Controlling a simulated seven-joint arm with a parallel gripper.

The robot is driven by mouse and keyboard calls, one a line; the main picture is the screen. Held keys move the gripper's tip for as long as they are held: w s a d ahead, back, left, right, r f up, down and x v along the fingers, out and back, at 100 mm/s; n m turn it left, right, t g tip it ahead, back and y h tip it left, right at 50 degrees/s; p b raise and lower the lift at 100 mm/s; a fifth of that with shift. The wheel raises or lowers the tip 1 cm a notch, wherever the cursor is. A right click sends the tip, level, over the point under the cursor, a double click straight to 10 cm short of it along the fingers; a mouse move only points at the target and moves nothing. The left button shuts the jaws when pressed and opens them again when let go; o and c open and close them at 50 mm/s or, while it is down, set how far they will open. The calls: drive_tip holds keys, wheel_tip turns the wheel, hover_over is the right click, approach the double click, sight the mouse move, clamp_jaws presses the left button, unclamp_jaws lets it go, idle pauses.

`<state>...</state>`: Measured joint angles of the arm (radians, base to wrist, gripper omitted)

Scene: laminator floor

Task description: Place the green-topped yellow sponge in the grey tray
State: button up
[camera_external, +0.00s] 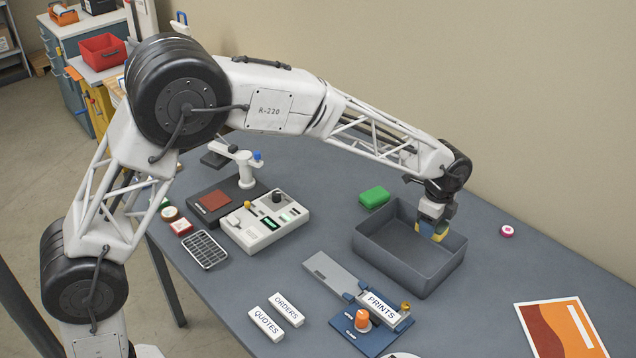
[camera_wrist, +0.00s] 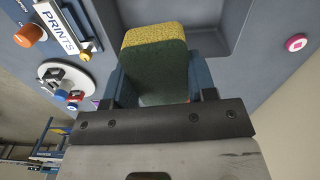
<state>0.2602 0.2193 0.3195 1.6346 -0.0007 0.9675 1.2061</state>
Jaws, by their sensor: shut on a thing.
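The yellow sponge with a dark green top (camera_wrist: 153,68) is held between the two blue fingers of my gripper (camera_external: 434,213). In the external view only a small yellow part of the sponge (camera_external: 440,234) shows below the fingers. The grey tray (camera_external: 395,262) is an open box on the table. My gripper and the sponge are over the tray's right-hand part, near its far right wall. I cannot tell exactly how high the sponge is above the tray floor. In the wrist view part of the tray (camera_wrist: 222,42) shows beyond the sponge.
A green block (camera_external: 374,197) lies behind the tray. A pink disc (camera_external: 507,231) lies to its right. A blue stand with a PRINTS label (camera_external: 381,306) stands close in front. A control box (camera_external: 265,222) is further left. An orange leaflet (camera_external: 560,328) lies at the right.

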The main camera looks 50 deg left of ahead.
drive_tip(key=w+a+m, duration=0.1)
drive_tip(key=w+a, duration=0.1)
drive_tip(key=a, duration=0.5)
hover_over(408, 255)
wheel_tip(408, 255, down, 4)
drive_tip(key=shift+f, duration=0.5)
drive_tip(key=shift+f, duration=3.1)
drive_tip(key=shift+f, duration=0.1)
drive_tip(key=shift+f, duration=1.8)
drive_tip(key=shift+f, duration=0.1)
